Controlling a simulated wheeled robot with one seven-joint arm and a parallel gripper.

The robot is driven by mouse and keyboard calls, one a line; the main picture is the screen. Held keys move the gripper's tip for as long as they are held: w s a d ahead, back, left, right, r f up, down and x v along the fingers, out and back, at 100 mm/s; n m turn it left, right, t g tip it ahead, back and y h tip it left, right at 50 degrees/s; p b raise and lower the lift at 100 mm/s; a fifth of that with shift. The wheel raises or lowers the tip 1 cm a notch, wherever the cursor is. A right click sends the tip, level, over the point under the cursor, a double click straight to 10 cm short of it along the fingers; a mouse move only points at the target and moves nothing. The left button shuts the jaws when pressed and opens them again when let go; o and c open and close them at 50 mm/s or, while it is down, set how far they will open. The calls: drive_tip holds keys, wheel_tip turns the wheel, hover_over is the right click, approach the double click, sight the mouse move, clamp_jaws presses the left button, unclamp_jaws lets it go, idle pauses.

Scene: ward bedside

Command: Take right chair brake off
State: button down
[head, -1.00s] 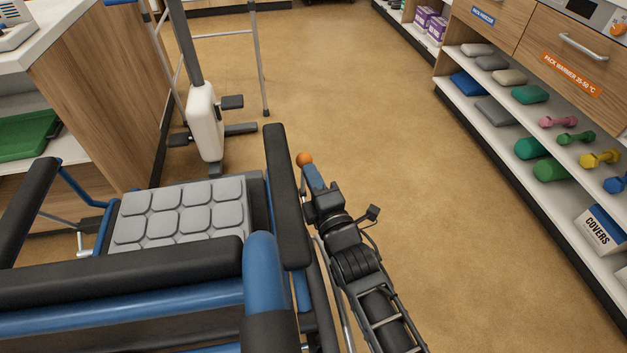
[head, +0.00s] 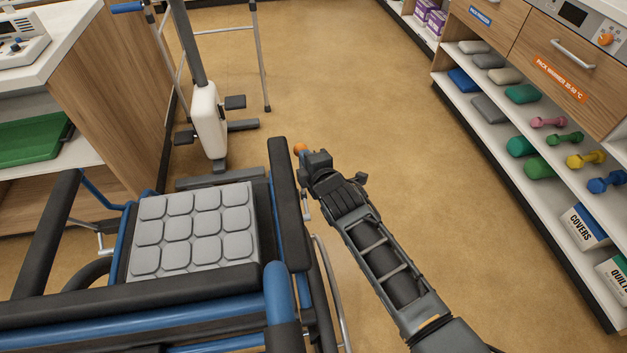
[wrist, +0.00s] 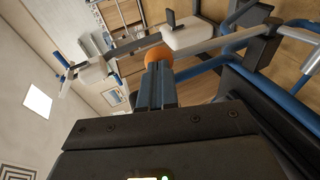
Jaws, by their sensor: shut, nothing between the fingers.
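The wheelchair (head: 282,200) stands at the lower left in the head view, with black armrests, a blue frame and a grey padded seat (head: 195,222). An orange ball knob (head: 300,148), apparently the right brake lever's, shows just outside the far end of the right armrest. My gripper (head: 306,160) is beside it, mostly hidden by my wrist. In the wrist view the fingers (wrist: 157,88) are together and empty, with the orange knob (wrist: 158,54) right at their tips. I cannot tell whether they touch.
A shelf unit (head: 500,150) with packs and dumbbells runs along the right. A wooden counter (head: 110,110) is at left. The floor between chair and shelves is clear.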

sight(305, 148)
drive_tip(key=w+g, duration=0.1)
drive_tip(key=w, duration=0.2)
drive_tip(key=shift+a+r+g+h, duration=0.1)
drive_tip(key=shift+a+g+h, duration=0.2)
drive_tip(key=shift+a+g, duration=0.1)
drive_tip(key=shift+w+a+f, duration=0.1)
drive_tip(key=shift+w+f, duration=0.1)
drive_tip(key=shift+w, duration=0.1)
drive_tip(key=shift+w+a+b, duration=0.25)
drive_tip(key=shift+w+b, duration=0.35)
drive_tip(key=shift+w, duration=0.2)
drive_tip(key=shift+r, duration=0.15)
